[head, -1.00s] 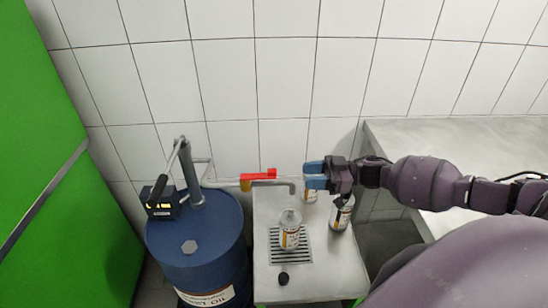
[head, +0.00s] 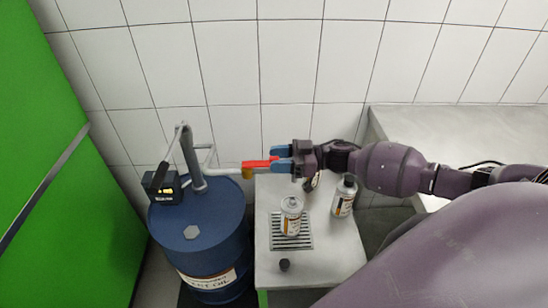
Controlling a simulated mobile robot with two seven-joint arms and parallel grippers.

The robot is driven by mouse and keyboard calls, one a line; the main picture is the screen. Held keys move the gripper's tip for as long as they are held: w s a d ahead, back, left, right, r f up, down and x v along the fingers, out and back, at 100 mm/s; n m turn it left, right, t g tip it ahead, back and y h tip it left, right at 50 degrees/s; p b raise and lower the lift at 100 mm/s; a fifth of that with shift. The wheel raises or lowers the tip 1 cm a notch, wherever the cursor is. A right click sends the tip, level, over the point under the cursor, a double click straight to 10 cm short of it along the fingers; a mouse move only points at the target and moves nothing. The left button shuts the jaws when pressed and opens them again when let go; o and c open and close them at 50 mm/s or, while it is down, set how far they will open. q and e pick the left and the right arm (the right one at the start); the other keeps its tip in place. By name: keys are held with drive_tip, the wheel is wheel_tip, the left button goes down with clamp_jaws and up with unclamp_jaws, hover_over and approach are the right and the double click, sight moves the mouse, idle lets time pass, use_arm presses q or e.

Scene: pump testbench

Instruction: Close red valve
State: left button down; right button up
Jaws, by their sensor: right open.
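The red valve handle (head: 256,164) sits on a yellow valve body (head: 247,173) on the pipe to the right of the blue drum. The handle lies along the pipe, its right end at the blue fingertips of my right gripper (head: 276,159). The right gripper is open and reaches in from the right. The handle's end appears to lie between or against the fingers; contact is not clear. The gripper hides the pipe's spout. My left gripper is not in view.
A can (head: 290,217) stands on the grate of the small metal table (head: 330,262), with a black cap (head: 284,265) in front. A bottle (head: 343,197) stands to its right; another is mostly hidden by my gripper. The blue drum (head: 215,225) stands left.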

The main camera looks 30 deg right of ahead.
drive_tip(key=shift+w+a, duration=0.3)
drive_tip(key=shift+a, duration=0.2)
drive_tip(key=shift+c, duration=0.4)
clamp_jaws()
